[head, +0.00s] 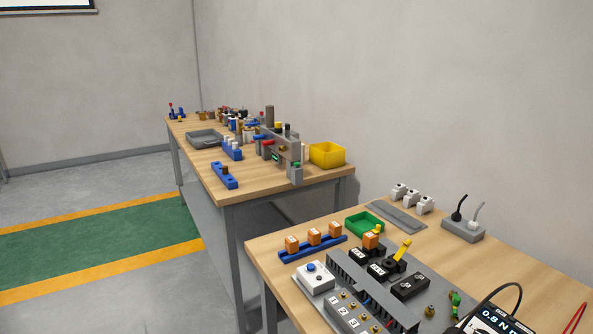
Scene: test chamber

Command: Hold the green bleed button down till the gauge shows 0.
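Neither of my grippers is in this head view. On the far bench stands a grey fixture (283,142) with coloured parts. A small green patch (276,157) shows on its front, and a grey post (296,173) with a green part stands at its right end. I cannot tell whether either green spot is the bleed button. No gauge dial can be made out at this distance.
The near bench (265,252) holds a white box with a blue button (314,278), orange blocks on a blue rail (313,247), a green tray (364,224) and a grey socket block (462,231). A yellow bin (327,154) sits on the far bench. The floor at left is clear.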

